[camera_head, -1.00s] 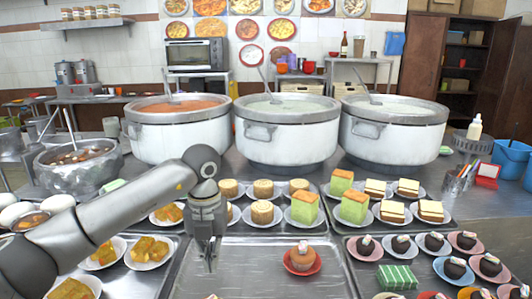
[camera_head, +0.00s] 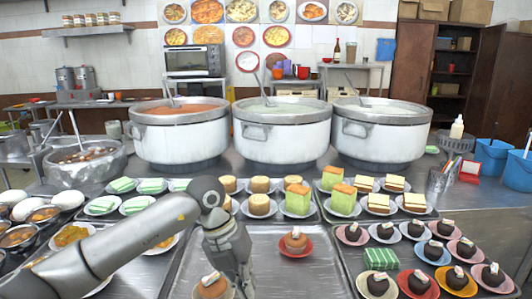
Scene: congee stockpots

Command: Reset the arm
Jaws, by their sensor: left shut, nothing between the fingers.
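My left arm comes in from the left over the food trays. My left gripper (camera_head: 243,282) points down above the middle metal tray (camera_head: 265,268), shut with nothing held. A brown muffin (camera_head: 296,243) on a red plate stands on that tray, to the right of the gripper and apart from it in the picture. Another muffin (camera_head: 212,287) is at the bottom edge, just left of the fingers; whether the fingers touch it is hard to tell. My right gripper is out of view.
Three large stockpots (camera_head: 282,131) stand behind the trays. A metal bowl (camera_head: 85,162) stands at left. The middle tray has bare room.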

